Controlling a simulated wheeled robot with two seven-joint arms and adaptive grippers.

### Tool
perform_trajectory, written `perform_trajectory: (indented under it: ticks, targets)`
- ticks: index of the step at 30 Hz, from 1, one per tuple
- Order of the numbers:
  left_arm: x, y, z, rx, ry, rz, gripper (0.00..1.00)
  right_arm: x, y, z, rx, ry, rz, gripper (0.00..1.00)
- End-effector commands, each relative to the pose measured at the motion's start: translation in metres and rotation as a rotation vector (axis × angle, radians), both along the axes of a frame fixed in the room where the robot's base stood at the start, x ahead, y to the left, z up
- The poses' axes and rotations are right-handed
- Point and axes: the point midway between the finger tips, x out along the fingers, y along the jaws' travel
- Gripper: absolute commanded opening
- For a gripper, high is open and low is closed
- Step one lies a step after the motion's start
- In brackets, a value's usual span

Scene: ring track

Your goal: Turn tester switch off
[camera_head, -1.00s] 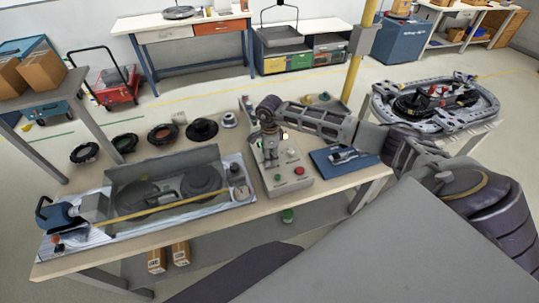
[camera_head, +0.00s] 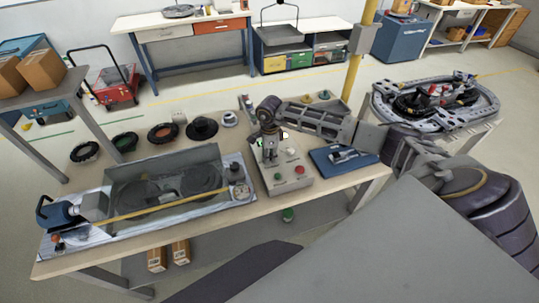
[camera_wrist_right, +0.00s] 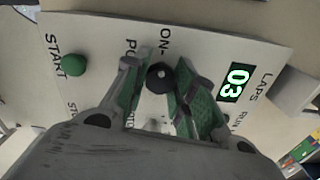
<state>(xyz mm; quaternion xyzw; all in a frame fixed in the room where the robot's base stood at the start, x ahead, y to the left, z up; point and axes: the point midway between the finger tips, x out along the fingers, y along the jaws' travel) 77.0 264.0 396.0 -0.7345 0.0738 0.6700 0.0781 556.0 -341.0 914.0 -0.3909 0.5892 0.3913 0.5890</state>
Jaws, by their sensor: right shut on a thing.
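The tester's control box (camera_head: 292,183) stands on the workbench, with its light top panel partly behind my right gripper (camera_head: 269,158). In the right wrist view the black switch knob (camera_wrist_right: 159,77), by the "ON" label, sits between the green-padded fingers of my right gripper (camera_wrist_right: 160,82). The fingers are shut on the knob. The rest of the label is hidden behind the fingers. A lit display (camera_wrist_right: 236,85) reads 03 beside "LAPS". My left gripper is not in view.
A green START button (camera_wrist_right: 73,65) is close to the fingers. A red button (camera_head: 299,170) is on the box's front right. The track tester (camera_head: 200,153) is to the left, a blue tray (camera_head: 328,168) to the right. Several rings lie behind.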

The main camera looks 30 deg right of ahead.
Motion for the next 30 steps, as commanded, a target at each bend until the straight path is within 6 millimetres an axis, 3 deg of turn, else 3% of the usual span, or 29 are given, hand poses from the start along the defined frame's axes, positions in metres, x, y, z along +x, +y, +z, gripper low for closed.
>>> perform_trajectory:
  ticks: [14,30]
  targets:
    - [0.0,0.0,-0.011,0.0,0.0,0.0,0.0,0.001,-0.001,-0.001,-0.002,-0.002,-0.161,0.03]
    - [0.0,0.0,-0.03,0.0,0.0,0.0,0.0,0.001,-0.001,0.0,-0.001,-0.003,-0.555,0.03]
